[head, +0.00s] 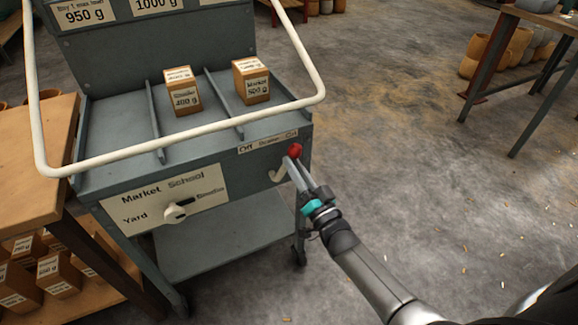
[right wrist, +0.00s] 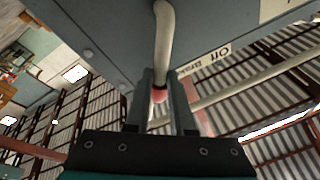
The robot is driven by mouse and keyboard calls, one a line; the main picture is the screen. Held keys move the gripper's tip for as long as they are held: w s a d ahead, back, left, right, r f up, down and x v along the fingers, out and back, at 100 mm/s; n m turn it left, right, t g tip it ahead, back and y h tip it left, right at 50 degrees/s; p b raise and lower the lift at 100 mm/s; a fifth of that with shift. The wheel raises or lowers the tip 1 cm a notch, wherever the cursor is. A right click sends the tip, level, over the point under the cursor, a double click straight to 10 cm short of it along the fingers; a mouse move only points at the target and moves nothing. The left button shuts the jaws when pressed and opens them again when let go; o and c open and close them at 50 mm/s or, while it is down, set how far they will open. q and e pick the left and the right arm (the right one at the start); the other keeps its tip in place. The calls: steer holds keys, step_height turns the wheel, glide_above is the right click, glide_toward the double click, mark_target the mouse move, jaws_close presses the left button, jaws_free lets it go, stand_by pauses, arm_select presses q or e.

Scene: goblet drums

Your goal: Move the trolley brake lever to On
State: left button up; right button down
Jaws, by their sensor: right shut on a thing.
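The grey trolley (head: 210,165) stands with its front panel facing me. Its brake lever (head: 279,174) is a bent cream rod with a red knob (head: 295,151) at its end, below the "Off Brake On" label (head: 268,142). My right gripper (head: 298,167) comes from the lower right and is shut on the red knob. I cannot tell the lever's exact setting. My left gripper is not in view.
A cream rail (head: 190,143) loops around the trolley top, which carries two labelled weight boxes, one of them here (head: 251,81). A pointer dial (head: 180,209) sits left of the lever. A wooden bench (head: 38,160) adjoins on the left.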

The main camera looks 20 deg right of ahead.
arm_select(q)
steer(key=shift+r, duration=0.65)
arm_select(e)
steer(key=shift+d+f+m+h, duration=0.3)
steer(key=shift+m+h, duration=0.05)
steer(key=shift+m, duration=0.5)
steer(key=shift+d+f+m+h, duration=0.25)
steer(key=shift+m+h, duration=0.1)
steer(key=shift+m, duration=0.5)
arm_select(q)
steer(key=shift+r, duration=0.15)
arm_select(e)
steer(key=c, duration=0.8)
jaws_free()
steer(key=shift+o, duration=0.2)
arm_select(q)
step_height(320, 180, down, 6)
steer(key=p, duration=0.2)
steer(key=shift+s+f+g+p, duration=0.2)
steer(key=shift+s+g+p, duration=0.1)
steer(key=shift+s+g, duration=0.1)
arm_select(e)
steer(key=v, duration=1.5)
steer(key=shift+f, duration=0.3)
